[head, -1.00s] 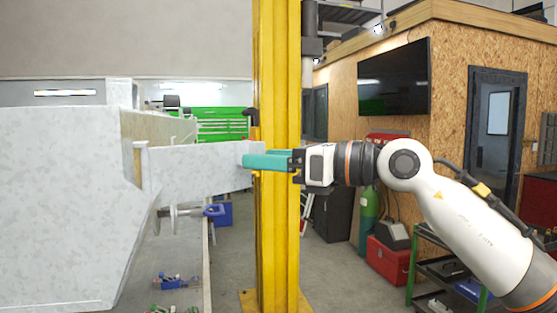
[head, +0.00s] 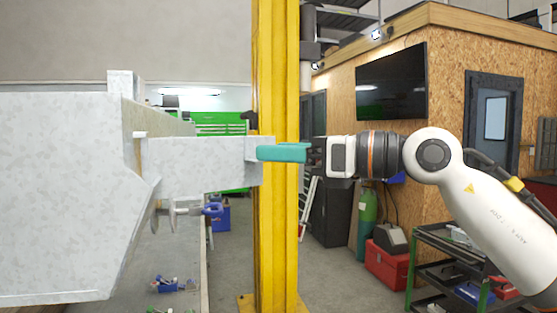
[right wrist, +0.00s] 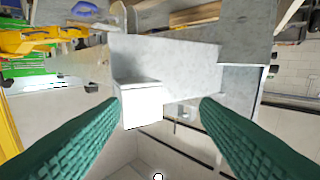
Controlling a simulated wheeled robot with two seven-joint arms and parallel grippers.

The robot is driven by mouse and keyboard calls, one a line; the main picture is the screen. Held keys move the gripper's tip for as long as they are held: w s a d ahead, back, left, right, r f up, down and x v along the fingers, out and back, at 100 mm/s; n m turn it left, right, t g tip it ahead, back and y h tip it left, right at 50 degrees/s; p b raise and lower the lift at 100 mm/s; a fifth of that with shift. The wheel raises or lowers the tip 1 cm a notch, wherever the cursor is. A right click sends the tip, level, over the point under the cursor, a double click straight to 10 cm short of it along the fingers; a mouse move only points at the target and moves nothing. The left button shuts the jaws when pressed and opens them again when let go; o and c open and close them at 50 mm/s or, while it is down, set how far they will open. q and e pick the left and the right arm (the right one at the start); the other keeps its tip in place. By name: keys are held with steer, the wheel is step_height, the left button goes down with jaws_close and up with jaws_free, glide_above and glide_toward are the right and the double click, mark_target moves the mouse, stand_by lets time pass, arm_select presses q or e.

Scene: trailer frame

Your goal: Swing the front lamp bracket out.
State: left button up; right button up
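The front lamp bracket (head: 200,165) is a grey galvanised plate that reaches right from the large grey trailer frame (head: 60,190). Its bent end lip (head: 254,148) is in front of the yellow post. My right gripper (head: 262,152), with teal fingers, comes in from the right, and its tips overlap the lip in the head view. In the right wrist view the ribbed fingers (right wrist: 160,103) are wide apart. The bright bracket lip (right wrist: 140,102) shows between their tips, close to the left finger; contact cannot be told. My left gripper is not in view.
A yellow post (head: 278,230) stands behind the bracket end. A green-framed tool cart (head: 412,270) and a red box (head: 386,262) stand at the right. The floor right of the post is open.

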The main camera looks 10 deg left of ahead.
steer(key=s+d+b, duration=0.4)
steer(key=s+d, duration=0.1)
steer(key=d, duration=0.4)
steer(key=shift+s+b, duration=0.15)
steer(key=shift+b, duration=0.25)
stand_by(0.4)
steer(key=shift+d, duration=0.1)
steer(key=b+v, duration=0.2)
steer(key=v, duration=0.9)
steer(key=shift+s+d, duration=0.2)
steer(key=shift+d, duration=0.2)
steer(key=shift+c, duration=0.6)
